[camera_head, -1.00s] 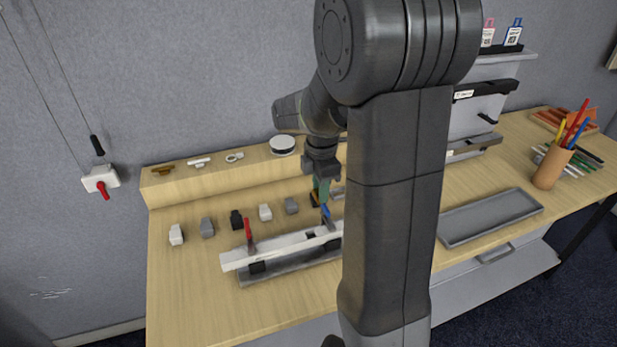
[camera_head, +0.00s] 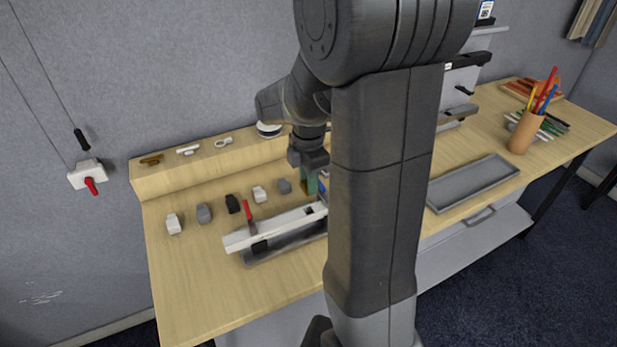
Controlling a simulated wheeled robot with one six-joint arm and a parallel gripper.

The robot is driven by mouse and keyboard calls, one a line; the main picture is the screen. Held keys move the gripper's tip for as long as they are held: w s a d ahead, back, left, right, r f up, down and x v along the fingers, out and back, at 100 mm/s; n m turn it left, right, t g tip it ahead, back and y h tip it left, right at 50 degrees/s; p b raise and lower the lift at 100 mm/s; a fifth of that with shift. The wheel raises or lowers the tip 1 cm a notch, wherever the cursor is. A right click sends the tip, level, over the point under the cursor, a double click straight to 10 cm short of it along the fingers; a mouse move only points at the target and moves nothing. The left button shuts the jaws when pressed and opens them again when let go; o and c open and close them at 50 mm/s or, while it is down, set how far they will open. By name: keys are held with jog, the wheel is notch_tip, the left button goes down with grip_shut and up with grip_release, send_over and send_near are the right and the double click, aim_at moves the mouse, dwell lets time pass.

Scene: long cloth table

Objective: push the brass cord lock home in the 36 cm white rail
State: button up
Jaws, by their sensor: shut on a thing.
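The white rail (camera_head: 265,231) lies at a slant in a grey holder (camera_head: 290,246) on the table; my arm hides its right end. A red-handled clamp (camera_head: 248,217) stands at its left part, and a blue handle (camera_head: 324,183) shows beside my arm. My gripper (camera_head: 309,188) points down just behind the rail's right part, with its teal fingers close to the rail. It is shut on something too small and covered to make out. I cannot make out the brass cord lock for sure; a gap between the fingertips and the rail cannot be judged.
Several small white, grey and black blocks (camera_head: 232,204) stand in a row behind the rail. A raised wooden ledge (camera_head: 205,160) behind them carries a brass-coloured fitting (camera_head: 151,160) and a white fitting (camera_head: 187,150). A grey tray (camera_head: 472,184) and a pencil cup (camera_head: 525,133) are right.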

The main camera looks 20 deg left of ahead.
jog(key=shift+f+b, duration=1.75)
jog(key=shift+f, duration=0.85)
jog(key=shift+f+b, duration=0.85)
jog(key=shift+f, duration=0.5)
jog(key=o, duration=1.1)
jog(key=shift+c, duration=0.2)
notch_tip(320, 180, up, 14)
jog(key=shift+f, duration=0.1)
